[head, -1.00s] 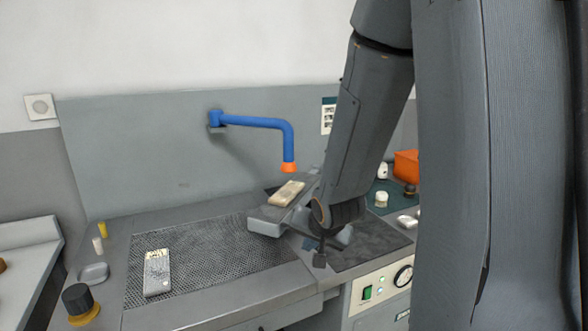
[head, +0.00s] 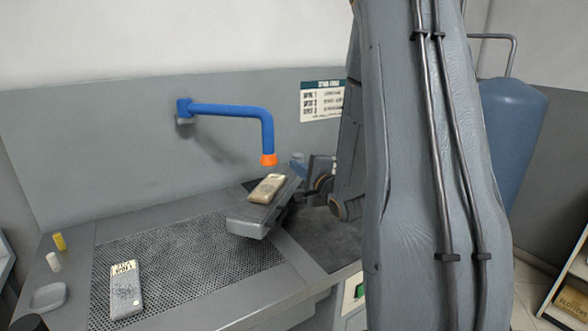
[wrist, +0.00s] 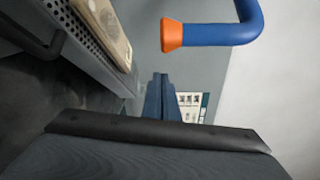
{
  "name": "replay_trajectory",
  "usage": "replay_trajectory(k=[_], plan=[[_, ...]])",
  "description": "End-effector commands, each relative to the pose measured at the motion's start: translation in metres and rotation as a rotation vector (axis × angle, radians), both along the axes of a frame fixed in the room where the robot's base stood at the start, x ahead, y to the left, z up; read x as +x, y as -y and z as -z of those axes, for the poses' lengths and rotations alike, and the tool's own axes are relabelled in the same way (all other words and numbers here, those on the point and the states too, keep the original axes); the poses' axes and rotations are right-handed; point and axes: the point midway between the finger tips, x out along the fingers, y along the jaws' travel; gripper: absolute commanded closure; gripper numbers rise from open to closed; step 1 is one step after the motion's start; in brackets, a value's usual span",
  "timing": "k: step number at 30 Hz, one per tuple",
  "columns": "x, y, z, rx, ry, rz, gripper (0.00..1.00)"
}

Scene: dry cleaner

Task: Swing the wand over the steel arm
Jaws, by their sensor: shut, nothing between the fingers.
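The wand is a blue bent pipe (head: 235,110) with an orange nozzle (head: 268,160), mounted on the back panel. The nozzle points down and appears just above and behind the steel arm in the head view; whether it is directly over it I cannot tell. My gripper (head: 318,168) is right of the steel arm and nozzle, partly hidden by my arm. In the wrist view my gripper (wrist: 160,80) is shut and empty, apart from the nozzle (wrist: 172,35).
A small dish (head: 47,297) and small yellow and white bottles stand at the left edge. A sign (head: 321,101) hangs on the panel. A blue tank (head: 510,130) stands right.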

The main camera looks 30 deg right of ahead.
Motion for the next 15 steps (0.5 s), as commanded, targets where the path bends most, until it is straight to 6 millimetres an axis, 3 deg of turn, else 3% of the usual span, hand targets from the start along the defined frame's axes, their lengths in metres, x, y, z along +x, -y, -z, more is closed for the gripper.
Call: replay_trajectory(k=[9, 15], plan=[[0.057, 0.001, 0.003, 0.000, -0.001, -0.003, 1.00], [0.048, -0.026, -0.003, 0.000, -0.002, -0.004, 1.00]])
